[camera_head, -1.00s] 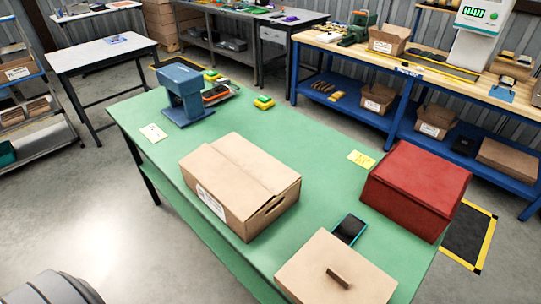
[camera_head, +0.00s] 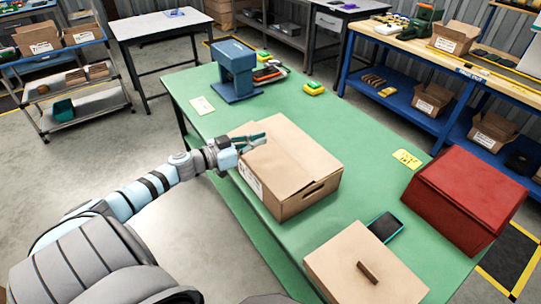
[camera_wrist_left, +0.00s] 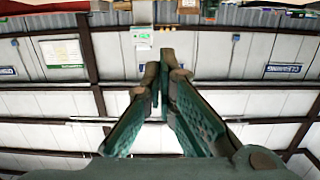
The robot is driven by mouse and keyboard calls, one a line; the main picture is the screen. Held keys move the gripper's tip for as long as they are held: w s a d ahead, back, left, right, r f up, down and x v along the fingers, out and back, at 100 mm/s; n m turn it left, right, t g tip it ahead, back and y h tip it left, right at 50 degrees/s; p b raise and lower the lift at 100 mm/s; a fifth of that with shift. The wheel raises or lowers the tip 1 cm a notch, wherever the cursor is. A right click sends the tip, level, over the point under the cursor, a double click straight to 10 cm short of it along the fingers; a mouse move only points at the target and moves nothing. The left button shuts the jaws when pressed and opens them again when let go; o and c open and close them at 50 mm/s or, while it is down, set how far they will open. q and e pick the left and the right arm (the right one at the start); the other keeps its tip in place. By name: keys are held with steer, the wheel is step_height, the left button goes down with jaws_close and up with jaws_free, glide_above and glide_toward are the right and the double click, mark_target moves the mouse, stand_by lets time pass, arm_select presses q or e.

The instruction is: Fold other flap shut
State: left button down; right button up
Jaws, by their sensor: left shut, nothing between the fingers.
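The brown cardboard carton (camera_head: 309,192) stands in the middle of the green table. Its top flaps lie over the opening, with a seam between them; I cannot tell whether either is fully flat. My left gripper (camera_head: 262,139) shows over the carton's left top side, its fingers pointing right across the left flap. Contact with the flap cannot be told. The gripper's fingertips (camera_wrist_left: 161,68) are close together and empty in the left wrist view, where no carton shows. My right gripper is not in view.
The green table (camera_head: 368,150) also holds a blue device (camera_head: 236,68) at the back, a red box (camera_head: 465,197) at right, a lidded brown box (camera_head: 340,265) in front and a dark phone-like tablet (camera_head: 384,226). Free table lies behind the carton.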

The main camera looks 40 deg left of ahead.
arm_select(q)
glide_above(273, 153)
steer(key=s, duration=0.1)
steer(key=shift+a+f, duration=0.15)
steer(key=shift+a, duration=0.2)
steer(key=f+b, duration=0.2)
steer(key=b, duration=0.1)
steer(key=f+b, duration=0.1)
steer(key=shift+w+d+f, duration=0.2)
steer(key=shift+d+f, duration=0.1)
steer(key=shift+f, duration=0.1)
steer(key=shift+a+f+b, duration=0.1)
steer(key=shift+f+b, duration=0.05)
steer(key=shift+b, duration=0.35)
steer(key=shift+w+p, duration=0.1)
steer(key=shift+p, duration=0.25)
steer(key=shift+w+p, duration=0.1)
steer(key=shift+p, duration=0.6)
steer(key=shift+w+f+p, duration=0.15)
steer(key=shift+f+p, duration=0.15)
steer(key=shift+f, duration=0.35)
